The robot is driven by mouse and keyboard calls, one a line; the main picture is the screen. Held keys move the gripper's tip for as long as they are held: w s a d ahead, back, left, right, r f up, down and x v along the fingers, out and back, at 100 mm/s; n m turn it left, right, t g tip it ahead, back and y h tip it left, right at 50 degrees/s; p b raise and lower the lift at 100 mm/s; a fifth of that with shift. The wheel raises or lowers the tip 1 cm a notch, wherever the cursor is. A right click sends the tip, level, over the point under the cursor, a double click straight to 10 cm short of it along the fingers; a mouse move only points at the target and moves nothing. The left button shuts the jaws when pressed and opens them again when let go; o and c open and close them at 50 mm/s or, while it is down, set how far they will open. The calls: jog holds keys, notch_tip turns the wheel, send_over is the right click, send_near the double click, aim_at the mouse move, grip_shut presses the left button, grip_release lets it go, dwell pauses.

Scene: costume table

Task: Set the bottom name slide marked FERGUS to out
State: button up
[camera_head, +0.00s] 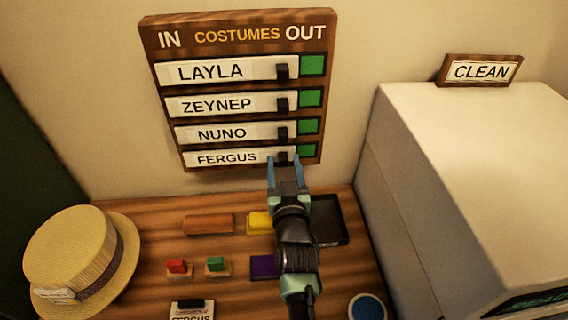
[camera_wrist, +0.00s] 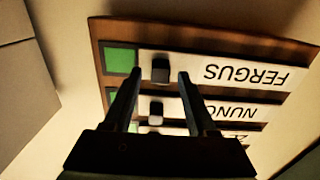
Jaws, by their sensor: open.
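The wooden costumes board (camera_head: 230,20) hangs on the wall, with IN at the left and OUT at the right. The bottom slide marked FERGUS (camera_head: 227,158) sits toward the IN side, with a green patch (camera_wrist: 120,60) showing at its OUT end. Its dark knob (camera_wrist: 160,67) is near that end. My gripper (camera_head: 284,160) is open, its fingertips on either side of the FERGUS knob. In the wrist view, which is upside down, gaps show between the knob and both fingers. I cannot tell how deep the fingers reach.
Slides marked NUNO (camera_head: 222,134), ZEYNEP (camera_head: 217,106) and LAYLA (camera_head: 211,72) sit above, each with green at its OUT end. Below are a straw hat (camera_head: 75,250), small colored blocks and a dark tray (camera_head: 329,222). A pale case (camera_head: 450,150) stands at the right.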

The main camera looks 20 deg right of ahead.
grip_shut()
dwell(1.4)
